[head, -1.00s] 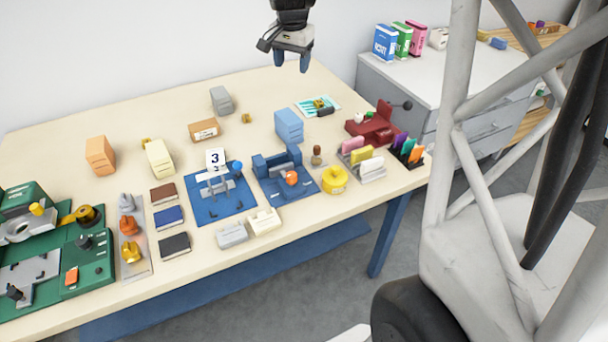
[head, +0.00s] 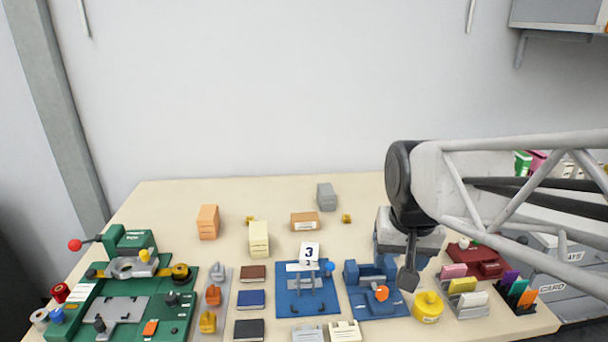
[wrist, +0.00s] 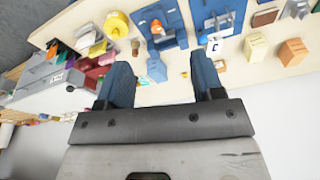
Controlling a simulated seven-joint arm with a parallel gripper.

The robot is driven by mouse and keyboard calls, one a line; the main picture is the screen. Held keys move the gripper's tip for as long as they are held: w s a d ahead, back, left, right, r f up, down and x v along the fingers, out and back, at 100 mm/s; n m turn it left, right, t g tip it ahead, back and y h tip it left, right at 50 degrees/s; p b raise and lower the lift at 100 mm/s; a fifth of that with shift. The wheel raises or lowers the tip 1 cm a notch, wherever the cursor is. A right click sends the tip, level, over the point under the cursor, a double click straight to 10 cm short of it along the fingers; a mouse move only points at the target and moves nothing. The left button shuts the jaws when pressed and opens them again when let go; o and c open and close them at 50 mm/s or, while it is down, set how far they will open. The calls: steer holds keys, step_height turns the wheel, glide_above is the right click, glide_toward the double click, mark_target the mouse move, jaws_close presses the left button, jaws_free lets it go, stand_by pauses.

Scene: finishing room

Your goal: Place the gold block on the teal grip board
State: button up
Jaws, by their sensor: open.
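A small gold block (head: 346,218) lies on the back part of the table, right of the grey box. It shows as a tiny patch in the wrist view (wrist: 184,75), between my fingers in the picture but well beyond them. A second small gold-coloured piece (head: 250,219) lies farther left, partly behind the cream box. My gripper (wrist: 163,78) is open and empty, with its two blue fingers wide apart. In the head view my gripper (head: 408,272) is above the right part of the table.
Near the gold block stand the grey box (head: 326,197) and the brown carton (head: 305,222). In front are blue fixtures (head: 292,292), a yellow round container (head: 428,308) and card holders (head: 470,298). A green machine (head: 130,290) fills the left. The table's back edge strip is clear.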

steer(key=s+a+f+n, duration=0.1)
steer(key=s+f+n, duration=0.1)
steer(key=s, duration=0.5)
steer(key=shift+s+a+f, duration=0.25)
steer(key=shift+a+f, duration=0.1)
steer(key=shift+f, duration=0.05)
